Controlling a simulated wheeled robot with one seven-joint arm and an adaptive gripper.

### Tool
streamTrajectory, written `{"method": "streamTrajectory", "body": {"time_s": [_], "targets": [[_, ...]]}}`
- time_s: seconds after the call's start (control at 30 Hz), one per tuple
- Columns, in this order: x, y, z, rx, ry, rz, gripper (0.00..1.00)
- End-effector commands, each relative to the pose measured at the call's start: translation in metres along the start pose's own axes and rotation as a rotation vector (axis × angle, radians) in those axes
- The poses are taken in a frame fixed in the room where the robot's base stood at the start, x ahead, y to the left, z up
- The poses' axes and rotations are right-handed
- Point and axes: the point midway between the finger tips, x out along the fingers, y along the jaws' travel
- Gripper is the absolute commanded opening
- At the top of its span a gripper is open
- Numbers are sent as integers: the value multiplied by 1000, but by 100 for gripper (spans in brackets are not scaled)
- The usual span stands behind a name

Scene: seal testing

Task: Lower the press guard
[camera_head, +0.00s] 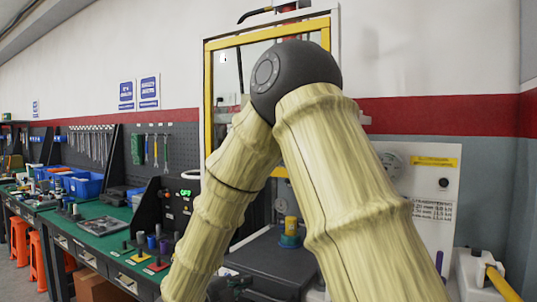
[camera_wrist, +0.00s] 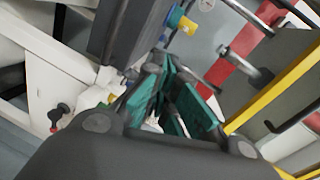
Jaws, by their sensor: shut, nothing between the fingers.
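The press guard (camera_head: 209,100) is a yellow frame with a see-through panel, standing upright in the head view, raised above the press bed. My arm covers its middle and right part. In the wrist view a yellow bar of the guard (camera_wrist: 262,97) runs diagonally at the right. A black handle-like bar (camera_wrist: 296,115) lies beside it. My gripper (camera_wrist: 163,72) shows green fingers, shut and empty, to the left of the yellow bar and apart from it in the picture. The head view does not clearly show my gripper behind the arm.
Under the guard, a yellow and teal part (camera_head: 290,232) stands on the dark press bed (camera_head: 272,262). A green workbench (camera_head: 110,240) with tools and blue bins is at left. A white panel (camera_head: 432,205) stands right of the press. Metal rods cross the wrist view near the fingers.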

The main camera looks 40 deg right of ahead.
Motion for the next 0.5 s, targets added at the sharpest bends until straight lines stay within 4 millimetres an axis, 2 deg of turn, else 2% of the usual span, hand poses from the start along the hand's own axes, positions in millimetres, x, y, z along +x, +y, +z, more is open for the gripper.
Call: {"method": "streamTrajectory", "body": {"time_s": [0.03,0.5], "targets": [[-4,-20,-5,-28,0,-4,0],[-20,-124,-35,-335,9,-35,0]]}}
